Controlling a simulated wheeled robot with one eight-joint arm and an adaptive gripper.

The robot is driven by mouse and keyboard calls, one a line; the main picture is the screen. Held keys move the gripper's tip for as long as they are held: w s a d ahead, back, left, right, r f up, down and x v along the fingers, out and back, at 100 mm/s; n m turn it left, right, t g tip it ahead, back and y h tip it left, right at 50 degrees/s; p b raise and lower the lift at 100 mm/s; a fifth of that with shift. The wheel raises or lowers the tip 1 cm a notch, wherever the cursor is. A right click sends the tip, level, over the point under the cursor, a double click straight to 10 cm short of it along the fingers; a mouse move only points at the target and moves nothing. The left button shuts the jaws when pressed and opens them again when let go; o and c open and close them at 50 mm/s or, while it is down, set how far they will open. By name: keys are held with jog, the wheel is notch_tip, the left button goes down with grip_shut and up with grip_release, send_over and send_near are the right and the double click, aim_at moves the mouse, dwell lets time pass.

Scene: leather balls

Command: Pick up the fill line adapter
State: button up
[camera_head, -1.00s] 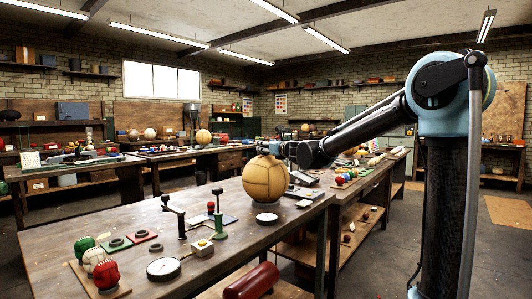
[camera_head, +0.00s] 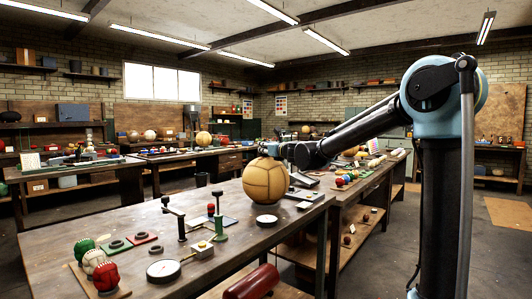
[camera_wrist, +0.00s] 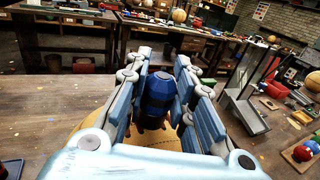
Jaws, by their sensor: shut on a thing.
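The fill line adapter looks like a short dark blue faceted piece (camera_wrist: 157,98) in the wrist view. It stands between the two blue-padded fingers of my gripper (camera_wrist: 161,80), which are shut on it. Behind and below it is the large tan leather ball (camera_wrist: 172,142). In the head view the ball (camera_head: 265,182) sits on the front workbench (camera_head: 120,225), and my gripper (camera_head: 270,149) is at its top. The adapter is too small to make out there. Whether the adapter still touches the ball cannot be told.
A black hand-crank stand (camera_head: 174,215), a green-based post (camera_head: 219,222) and a round dial (camera_head: 163,270) stand on the bench left of the ball. Red, white and green balls lie at the front left. A sloped grey stand (camera_wrist: 244,105) is at the right.

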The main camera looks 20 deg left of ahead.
notch_tip(320, 180, up, 10)
jog(key=shift+f, duration=0.6)
jog(key=shift+f, duration=0.35)
jog(key=shift+f, duration=0.35)
jog(key=shift+f, duration=0.35)
jog(key=shift+f, duration=0.3)
